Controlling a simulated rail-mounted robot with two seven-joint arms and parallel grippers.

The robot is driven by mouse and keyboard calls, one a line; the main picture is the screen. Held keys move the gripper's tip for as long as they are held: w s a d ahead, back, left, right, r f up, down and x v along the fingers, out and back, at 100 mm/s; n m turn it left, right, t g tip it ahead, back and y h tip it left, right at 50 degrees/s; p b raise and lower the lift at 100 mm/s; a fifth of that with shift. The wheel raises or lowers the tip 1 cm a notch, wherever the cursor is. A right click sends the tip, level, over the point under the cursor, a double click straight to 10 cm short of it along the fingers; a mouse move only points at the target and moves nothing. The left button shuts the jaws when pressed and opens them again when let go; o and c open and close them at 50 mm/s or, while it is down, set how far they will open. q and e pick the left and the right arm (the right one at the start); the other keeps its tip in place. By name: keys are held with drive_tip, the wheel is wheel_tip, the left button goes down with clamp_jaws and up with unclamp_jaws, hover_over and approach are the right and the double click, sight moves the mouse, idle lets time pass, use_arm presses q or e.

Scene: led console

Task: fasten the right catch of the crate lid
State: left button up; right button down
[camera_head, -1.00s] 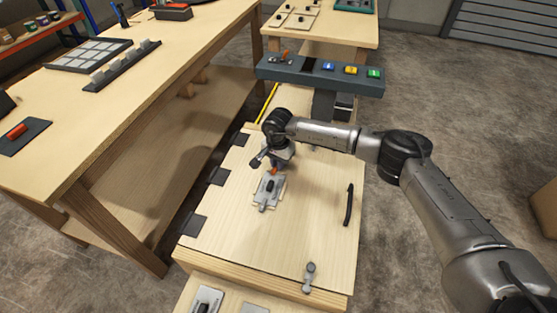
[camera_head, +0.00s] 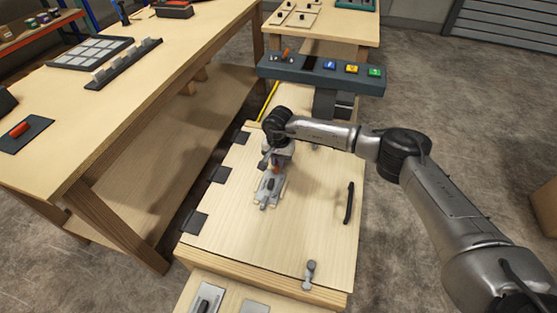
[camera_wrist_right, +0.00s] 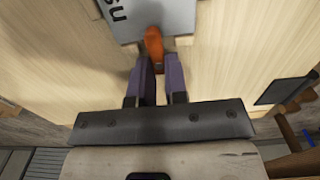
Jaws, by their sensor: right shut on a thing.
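The pale wooden crate lid (camera_head: 315,215) lies flat, with dark hinge plates along its left side and a black handle (camera_head: 349,203) at its right. A metal catch (camera_head: 309,275) sits by its near edge; another small metal piece (camera_head: 315,146) shows at the far side, partly hidden by my arm. A grey metal plate (camera_head: 267,190) with an orange-tipped lever is mid-lid. My right gripper (camera_head: 275,168) is over this plate, shut on the orange lever tip (camera_wrist_right: 154,45). In the right wrist view, the plate (camera_wrist_right: 165,18) bears dark lettering. My left gripper is out of view.
A grey console (camera_head: 320,75) with coloured buttons stands beyond the lid. A wooden workbench (camera_head: 100,120) with trays and parts runs along the left. A lower board (camera_head: 255,306) with metal fittings lies in front of the crate. Open floor is at the right.

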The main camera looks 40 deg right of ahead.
drive_tip(key=c, duration=1.1)
unclamp_jaws()
drive_tip(key=shift+c, duration=0.2)
wheel_tip(320, 180, up, 14)
drive_tip(key=p, duration=0.4)
drive_tip(key=shift+f, duration=0.1)
